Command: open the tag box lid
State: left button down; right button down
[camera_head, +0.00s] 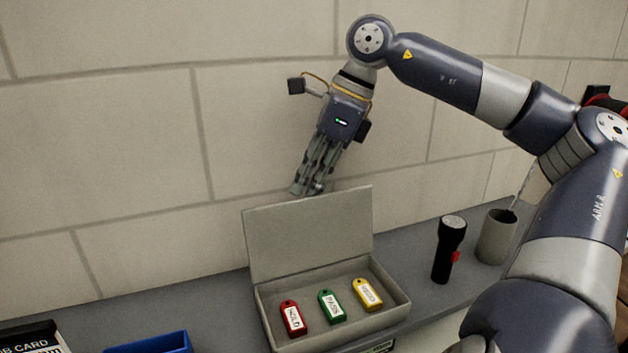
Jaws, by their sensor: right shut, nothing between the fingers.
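The tag box (335,273) stands on the grey shelf, a shallow grey box. Its lid (308,232) is up, standing nearly upright at the back edge. Inside lie a red tag (293,318), a green tag (331,306) and a yellow tag (367,295), each with a white label. My right gripper (308,188) is above and behind the lid's top edge, pointing down, with its fingers shut and empty. I cannot tell whether the fingertips touch the lid. My left gripper is not in view.
A black flashlight (448,250) stands to the right of the box, with a grey cup (496,237) beyond it. A blue tray (150,345) and a dark card box (35,338) are at the lower left. A block wall (120,130) rises behind the shelf.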

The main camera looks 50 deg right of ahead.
jog(key=f, duration=0.2)
jog(key=s+f+g, duration=0.1)
jog(key=shift+a+f, duration=0.1)
jog(key=shift+f, duration=0.25)
jog(key=c, duration=2)
grip_release()
jog(key=o, duration=0.6)
jog(key=r, duration=0.1)
jog(key=d+r, duration=0.1)
jog(key=r, duration=0.3)
jog(key=shift+w+d, duration=0.15)
jog(key=shift+w, duration=0.1)
notch_tip(320, 180, up, 10)
jog(key=f+t, duration=0.1)
send_over(313, 205)
jog(key=d, duration=0.5)
jog(key=shift+s+d+r, duration=0.1)
jog(key=shift+s+r, duration=0.15)
jog(key=shift+s, duration=0.2)
jog(key=shift+s, duration=0.2)
jog(key=shift+w, duration=0.1)
